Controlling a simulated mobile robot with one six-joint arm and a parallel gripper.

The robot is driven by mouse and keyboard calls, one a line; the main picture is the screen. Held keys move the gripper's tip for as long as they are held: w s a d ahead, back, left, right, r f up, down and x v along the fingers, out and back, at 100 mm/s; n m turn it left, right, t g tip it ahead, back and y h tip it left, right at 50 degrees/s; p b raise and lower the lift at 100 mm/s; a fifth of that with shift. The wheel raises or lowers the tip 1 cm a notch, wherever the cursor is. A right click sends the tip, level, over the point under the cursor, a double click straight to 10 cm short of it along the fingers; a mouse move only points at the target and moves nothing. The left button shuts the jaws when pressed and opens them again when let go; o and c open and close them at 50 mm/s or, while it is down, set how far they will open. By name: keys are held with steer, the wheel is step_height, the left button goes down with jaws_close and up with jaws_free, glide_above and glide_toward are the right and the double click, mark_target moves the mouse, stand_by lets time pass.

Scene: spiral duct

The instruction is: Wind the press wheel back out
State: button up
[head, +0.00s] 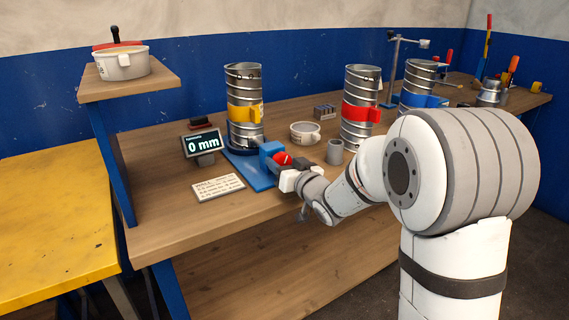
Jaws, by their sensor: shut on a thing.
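The press has a blue base (256,177) and a blue block (270,149) on the wooden bench. The red press wheel (281,159) sits at the right side of the block, partly hidden by my gripper. My gripper (291,168) is shut on the red wheel, reaching in from the right. A spiral duct with a yellow collar (242,113) stands upright on the round end of the base. A small display (203,143) to its left reads "0 mm".
A written card (218,187) lies in front of the display. A white bowl (305,134) and a grey cup (335,152) stand close behind my gripper. Ducts with a red collar (361,111) and a blue collar (422,99) stand further right. A raised shelf (150,84) is at left.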

steer(key=shift+f+n+b, duration=0.3)
steer(key=shift+n+b, duration=0.7)
steer(key=shift+b, duration=0.7)
steer(key=shift+r+n+b, duration=0.1)
steer(key=shift+n+b, duration=0.8)
steer(key=shift+b, duration=0.05)
steer(key=shift+r+n+b, duration=0.2)
steer(key=shift+n+b, duration=0.1)
steer(key=shift+n, duration=0.2)
steer(key=o, duration=1)
steer(key=shift+d, duration=0.1)
steer(key=v, duration=0.7)
steer(key=shift+s+d+p, duration=0.2)
steer(key=shift+s+p, duration=0.1)
steer(key=shift+p, duration=0.1)
